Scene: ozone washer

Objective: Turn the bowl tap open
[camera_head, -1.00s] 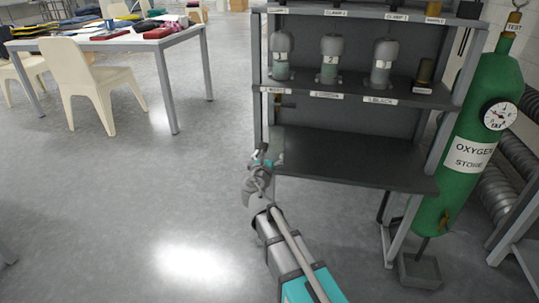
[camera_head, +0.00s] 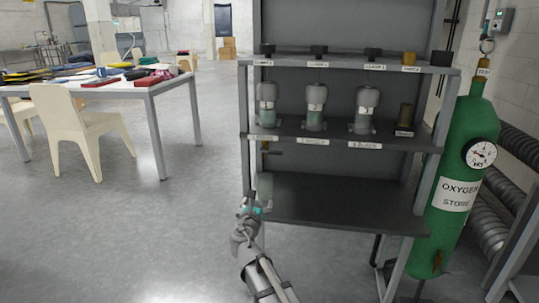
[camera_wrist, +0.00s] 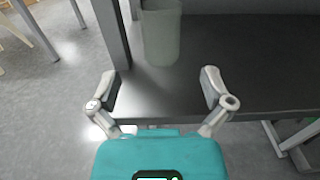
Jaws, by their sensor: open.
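A small brass fitting with a dark lever (camera_head: 273,152), which looks like the tap, hangs under the middle shelf's left end in the head view. Below it a translucent grey-green vessel (camera_head: 265,184) stands upright on the lower shelf, and it also shows in the wrist view (camera_wrist: 161,38). My gripper (camera_head: 252,203) is at the lower shelf's front left corner, below the fitting. In the wrist view my gripper (camera_wrist: 160,90) is open and empty, its fingers apart over the shelf's front edge, with the vessel ahead. The tap is not visible in the wrist view.
The middle shelf holds several grey-capped glass jars (camera_head: 316,108). Clamps sit on the top shelf (camera_head: 340,62). A green oxygen cylinder (camera_head: 458,180) stands right of the rack.

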